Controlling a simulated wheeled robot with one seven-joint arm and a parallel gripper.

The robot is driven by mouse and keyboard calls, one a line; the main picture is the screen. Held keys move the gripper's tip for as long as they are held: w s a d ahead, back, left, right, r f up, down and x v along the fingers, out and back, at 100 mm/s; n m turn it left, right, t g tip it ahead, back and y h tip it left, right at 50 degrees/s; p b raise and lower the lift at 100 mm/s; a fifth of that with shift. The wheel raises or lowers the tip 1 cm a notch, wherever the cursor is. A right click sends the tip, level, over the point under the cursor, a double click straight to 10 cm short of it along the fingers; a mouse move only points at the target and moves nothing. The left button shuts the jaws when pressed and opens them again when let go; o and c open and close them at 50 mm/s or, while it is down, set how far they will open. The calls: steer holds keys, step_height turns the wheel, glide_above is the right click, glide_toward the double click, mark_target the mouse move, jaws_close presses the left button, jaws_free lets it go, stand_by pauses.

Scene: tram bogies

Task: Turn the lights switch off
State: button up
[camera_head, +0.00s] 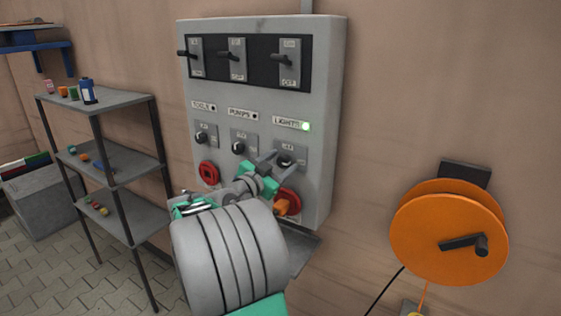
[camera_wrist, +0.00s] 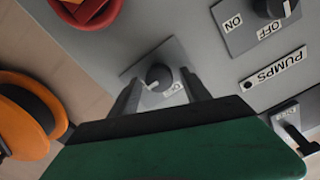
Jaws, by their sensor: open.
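The lights switch (camera_head: 287,158) is a dark rotary knob on a light plate, under the LIGHTS label (camera_head: 291,123) on the grey panel. The green lamp (camera_head: 305,126) beside that label is lit. My gripper (camera_head: 272,166) is open in front of the panel at this switch. In the wrist view the switch knob (camera_wrist: 159,77) shows between the two fingers of my gripper (camera_wrist: 163,91), with a finger on each side. Whether the fingers touch it I cannot tell. The plate's lettering is partly hidden.
The pumps switch (camera_head: 240,146) and tools switch (camera_head: 204,135) are left of it. Red buttons (camera_head: 209,173) lie below, and lever switches (camera_head: 289,60) above. An orange reel (camera_head: 450,235) hangs on the right. A metal shelf (camera_head: 115,165) with small items stands left.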

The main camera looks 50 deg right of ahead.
steer(key=shift+c, duration=0.3)
jaws_close()
steer(key=shift+n, duration=0.3)
steer(key=n+b, duration=0.1)
steer(key=n, duration=0.7)
steer(key=shift+w+r+n, duration=0.1)
steer(key=shift+w+n, duration=0.05)
steer(key=shift+n, duration=0.25)
steer(key=n+p, duration=0.2)
steer(key=n, duration=0.2)
steer(key=shift+w+n, duration=0.1)
steer(key=shift+n, duration=0.2)
steer(key=shift+n+p, duration=1.05)
steer(key=shift+n, duration=0.85)
steer(key=shift+f, duration=0.2)
